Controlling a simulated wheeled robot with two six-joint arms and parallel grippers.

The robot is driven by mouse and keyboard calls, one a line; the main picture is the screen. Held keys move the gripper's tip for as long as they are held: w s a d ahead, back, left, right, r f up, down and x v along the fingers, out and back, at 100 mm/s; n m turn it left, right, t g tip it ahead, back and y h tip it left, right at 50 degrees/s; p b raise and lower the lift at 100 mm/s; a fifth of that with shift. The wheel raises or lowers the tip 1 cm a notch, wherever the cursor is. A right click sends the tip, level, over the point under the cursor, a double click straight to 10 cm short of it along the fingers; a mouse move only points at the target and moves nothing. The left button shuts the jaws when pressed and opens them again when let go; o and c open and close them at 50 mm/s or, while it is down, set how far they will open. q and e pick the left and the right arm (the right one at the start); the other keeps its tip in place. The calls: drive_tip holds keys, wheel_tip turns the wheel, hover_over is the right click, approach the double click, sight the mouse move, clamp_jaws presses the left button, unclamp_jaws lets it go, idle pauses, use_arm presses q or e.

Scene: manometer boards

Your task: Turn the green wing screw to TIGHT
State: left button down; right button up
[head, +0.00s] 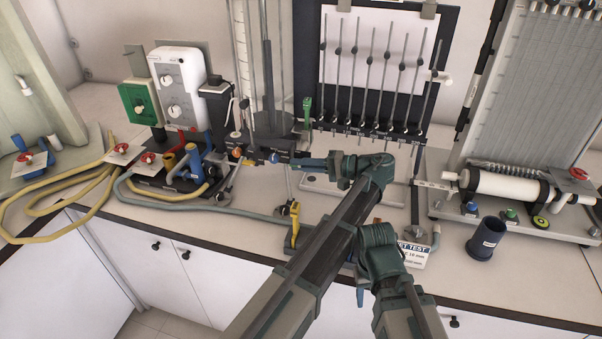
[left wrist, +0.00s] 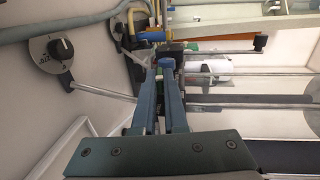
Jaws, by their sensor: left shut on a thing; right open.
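My left gripper (head: 293,161) reaches leftward from its wrist to the front of the black manifold base (head: 256,143) and is shut at its tips. In the left wrist view, its two blue fingers (left wrist: 167,68) close on a small dark green piece (left wrist: 164,63), which appears to be the green wing screw. The fingers mostly hide it in the head view, and I cannot read its position or a TIGHT mark. A blue knob (head: 275,157) and an orange knob (head: 237,152) sit to its left. My right gripper (head: 359,291) is open and low over the bench front, partly hidden by its arm.
A yellow-handled lever (head: 295,211) stands below the left gripper. A TEST sign (head: 414,254) and dark cup (head: 486,238) are at right. The tube board (head: 375,70) stands behind. Hoses (head: 185,206) cross the bench at left. A round dial (left wrist: 50,50) shows in the left wrist view.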

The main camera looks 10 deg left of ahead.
use_arm(q)
drive_tip(key=shift+s+f, duration=0.1)
drive_tip(key=shift+f, duration=0.05)
use_arm(e)
drive_tip(key=shift+f, duration=0.5)
use_arm(q)
drive_tip(key=c, duration=1)
unclamp_jaws()
drive_tip(key=shift+o, duration=0.2)
drive_tip(key=shift+d, duration=0.1)
use_arm(e)
drive_tip(key=shift+d, duration=0.1)
